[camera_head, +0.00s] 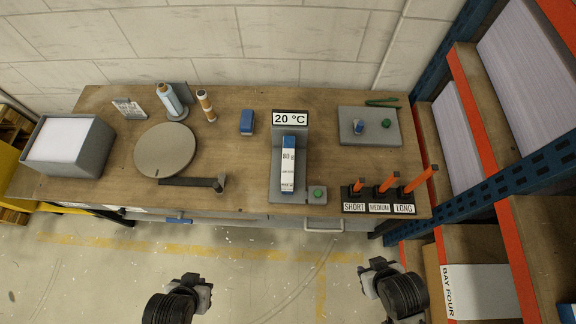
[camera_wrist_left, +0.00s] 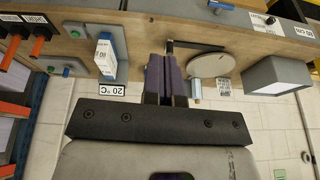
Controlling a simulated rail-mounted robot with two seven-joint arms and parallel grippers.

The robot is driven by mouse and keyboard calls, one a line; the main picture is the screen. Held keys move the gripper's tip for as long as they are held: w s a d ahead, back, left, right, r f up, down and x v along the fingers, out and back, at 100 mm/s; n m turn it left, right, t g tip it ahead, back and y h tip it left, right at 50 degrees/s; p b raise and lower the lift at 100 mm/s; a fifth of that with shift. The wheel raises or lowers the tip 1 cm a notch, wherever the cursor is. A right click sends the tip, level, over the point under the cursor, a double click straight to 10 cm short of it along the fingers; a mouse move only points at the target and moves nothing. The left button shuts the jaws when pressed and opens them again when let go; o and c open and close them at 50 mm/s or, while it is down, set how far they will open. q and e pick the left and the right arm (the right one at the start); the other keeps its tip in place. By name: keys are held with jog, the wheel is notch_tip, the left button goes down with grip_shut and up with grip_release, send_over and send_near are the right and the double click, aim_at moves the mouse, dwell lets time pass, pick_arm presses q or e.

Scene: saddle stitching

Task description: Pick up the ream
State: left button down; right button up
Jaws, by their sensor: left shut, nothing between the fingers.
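No label in view names the ream. A white-and-blue wrapped pack (camera_head: 288,168) lies on the grey stand marked "20 °C" (camera_head: 290,120) mid-bench; it also shows in the left wrist view (camera_wrist_left: 105,55). White paper also fills a grey box (camera_head: 82,162) at the bench's left end, and tall pale stacks (camera_head: 457,133) stand on the right shelf. My left gripper (camera_head: 194,284) is in front of the bench, apart from these. Its dark fingers (camera_wrist_left: 165,82) are shut and empty in the left wrist view. My right gripper (camera_head: 376,267) is also in front of the bench; its jaws are unclear.
A round grey disc (camera_head: 165,150), a hammer-like tool (camera_head: 190,182) and a spool (camera_head: 170,100) are left on the bench. Orange-handled tools stand in a labelled rack (camera_head: 380,205). A blue-and-orange shelf (camera_head: 470,105) bounds the right. The floor (camera_head: 260,270) before the bench is clear.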

dwell(0.4)
pick_arm(q)
jog(key=shift+c, duration=1.6)
grip_release()
